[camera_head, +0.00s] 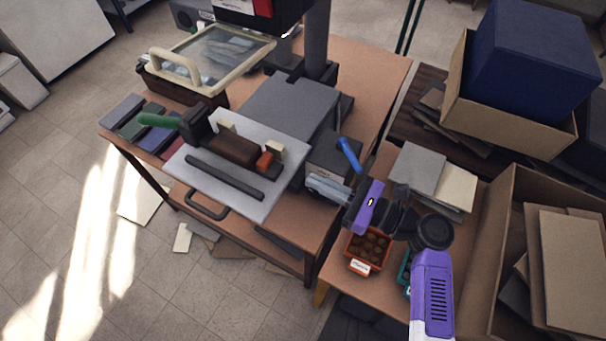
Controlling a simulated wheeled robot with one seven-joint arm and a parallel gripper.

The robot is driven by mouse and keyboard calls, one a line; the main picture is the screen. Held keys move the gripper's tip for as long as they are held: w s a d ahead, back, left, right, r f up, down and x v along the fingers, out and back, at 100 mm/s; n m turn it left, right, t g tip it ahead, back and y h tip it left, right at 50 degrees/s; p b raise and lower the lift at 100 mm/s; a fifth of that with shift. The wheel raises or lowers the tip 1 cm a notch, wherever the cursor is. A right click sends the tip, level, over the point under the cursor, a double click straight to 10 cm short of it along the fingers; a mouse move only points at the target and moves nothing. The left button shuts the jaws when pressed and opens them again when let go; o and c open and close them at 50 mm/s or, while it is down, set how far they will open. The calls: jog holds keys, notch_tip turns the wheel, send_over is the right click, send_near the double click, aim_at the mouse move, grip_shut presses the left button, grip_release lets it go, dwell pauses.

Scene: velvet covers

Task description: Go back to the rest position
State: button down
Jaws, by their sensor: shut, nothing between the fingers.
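My gripper (312,186) is at the end of my purple and black arm, which reaches in from the lower right. Its fingers point left and are shut with nothing held. The fingertips are over the right edge of the wooden table (378,75), close to the right side of a white board (228,190) and in front of a dark box (330,155) with a blue handle. Whether the fingers touch the board or box cannot be told.
On the board are a dark bar (224,177) and a brown block (232,150). A glass-lidded case (215,58) stands behind. An orange bin (367,250) sits below my wrist. Cardboard boxes (497,235) and a navy cube (530,55) crowd the right. Floor (130,260) at left is mostly clear.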

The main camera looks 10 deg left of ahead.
jog(key=shift+v, duration=2.3)
